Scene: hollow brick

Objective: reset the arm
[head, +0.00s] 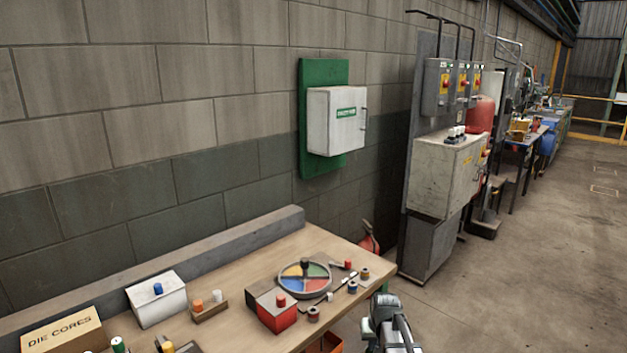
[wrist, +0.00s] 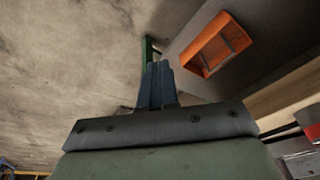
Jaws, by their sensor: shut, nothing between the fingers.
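My gripper (wrist: 157,72) shows in the wrist view with its two fingers together, shut and empty. In the head view, part of my arm (head: 390,325) is at the bottom, just off the right edge of the wooden workbench (head: 235,258). In the wrist view the fingers stand against bare concrete floor (wrist: 70,60), with an orange bin (wrist: 218,45) to their right. I see nothing touching the fingers.
On the bench are a colored wheel (head: 304,279), a red box (head: 277,310), a white box (head: 157,298), a cardboard box (head: 62,332) and several small spools. A green-backed white cabinet (head: 335,120) hangs on the wall. Open floor (head: 520,260) lies to the right.

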